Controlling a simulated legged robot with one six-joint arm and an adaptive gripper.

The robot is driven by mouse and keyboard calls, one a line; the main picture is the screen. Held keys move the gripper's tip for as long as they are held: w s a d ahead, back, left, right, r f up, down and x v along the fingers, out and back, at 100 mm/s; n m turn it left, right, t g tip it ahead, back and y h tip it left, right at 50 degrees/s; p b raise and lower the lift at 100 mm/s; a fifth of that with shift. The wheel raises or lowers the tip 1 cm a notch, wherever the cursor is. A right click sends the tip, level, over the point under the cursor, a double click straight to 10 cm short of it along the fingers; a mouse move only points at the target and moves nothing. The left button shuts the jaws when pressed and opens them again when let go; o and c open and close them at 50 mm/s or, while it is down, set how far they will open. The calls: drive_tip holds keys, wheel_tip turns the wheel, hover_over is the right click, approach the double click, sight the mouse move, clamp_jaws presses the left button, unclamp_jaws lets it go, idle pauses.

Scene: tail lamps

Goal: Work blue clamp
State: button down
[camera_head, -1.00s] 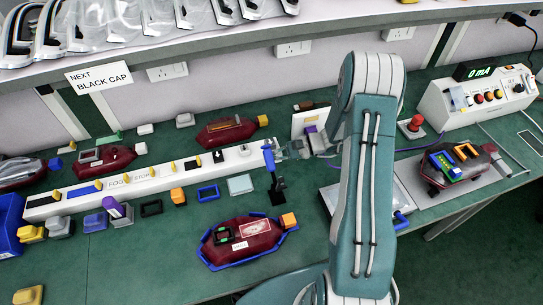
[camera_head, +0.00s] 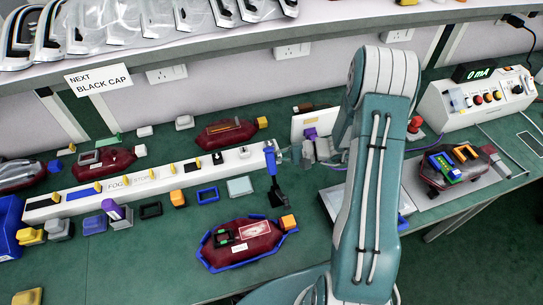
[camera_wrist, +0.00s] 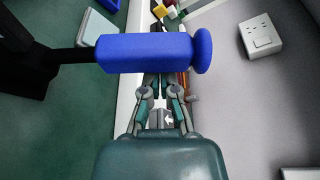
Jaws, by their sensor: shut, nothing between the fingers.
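The blue clamp (camera_head: 270,159) stands at the right end of the long white bar, its upright blue handle above a dark lower part. In the wrist view its blue handle (camera_wrist: 145,53) lies across the picture, joined at left to a black arm. My gripper (camera_wrist: 160,84) is shut and empty, its fingers close together at the handle's lower edge. The handle hides the fingertips, and I cannot tell whether they touch it. In the head view my gripper (camera_head: 287,155) is small, just right of the handle.
The white bar (camera_head: 130,182) carries yellow pegs and labelled strips. A red lamp in a blue frame (camera_head: 243,243) lies in front of the clamp. Other lamps (camera_head: 226,131) lie behind the bar. A tester (camera_head: 480,100) stands at right.

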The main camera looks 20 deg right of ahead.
drive_tip(key=shift+s+r+n+t+y, duration=0.1)
drive_tip(key=shift+s+r+n+t, duration=0.05)
drive_tip(key=shift+s+r+n, duration=0.4)
drive_tip(key=shift+s+r+n+t+y, duration=0.1)
drive_tip(key=shift+s+r+n+t, duration=0.15)
drive_tip(key=shift+s+n, duration=0.4)
drive_tip(key=shift+s+r+n+t+y, duration=0.1)
drive_tip(key=shift+s+r+n, duration=0.25)
drive_tip(key=shift+s, duration=0.45)
drive_tip(key=shift+s, duration=0.1)
